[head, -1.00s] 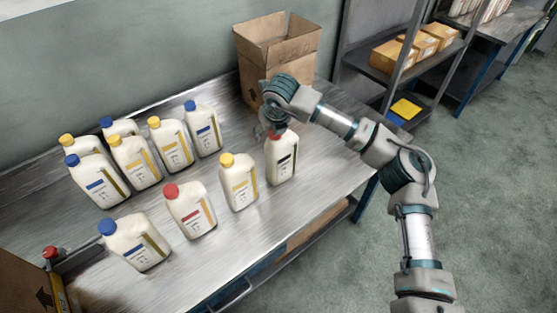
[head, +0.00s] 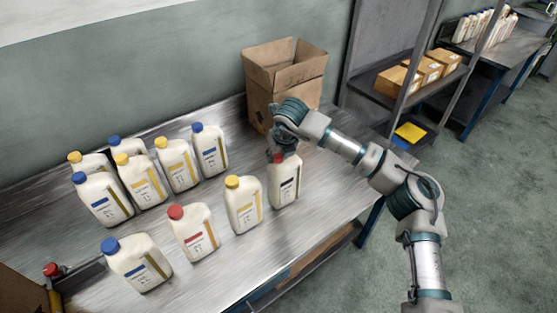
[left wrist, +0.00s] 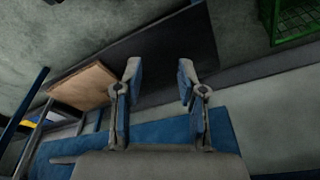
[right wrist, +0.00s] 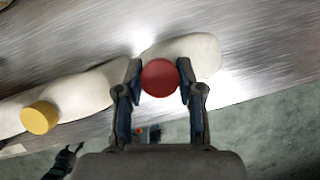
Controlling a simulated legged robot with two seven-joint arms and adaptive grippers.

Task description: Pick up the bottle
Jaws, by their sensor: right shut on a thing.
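A white bottle (head: 284,184) with a red cap stands upright at the right end of the front row on the metal table (head: 330,190). My right gripper (head: 281,154) is over its top, shut on its red cap. In the right wrist view the red cap (right wrist: 160,78) sits between the two fingers, and the bottle's white body (right wrist: 200,52) shows behind it. Whether its base touches the table is hard to tell. My left gripper (left wrist: 158,75) is open and empty in the left wrist view; it is not in the head view.
A yellow-capped bottle (head: 243,205) stands just left of the held one. Beside it is another red-capped bottle (head: 193,230), then a blue-capped one (head: 137,262). Several bottles stand behind. An open cardboard box (head: 283,78) is at the back right. Shelving (head: 390,85) stands beyond.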

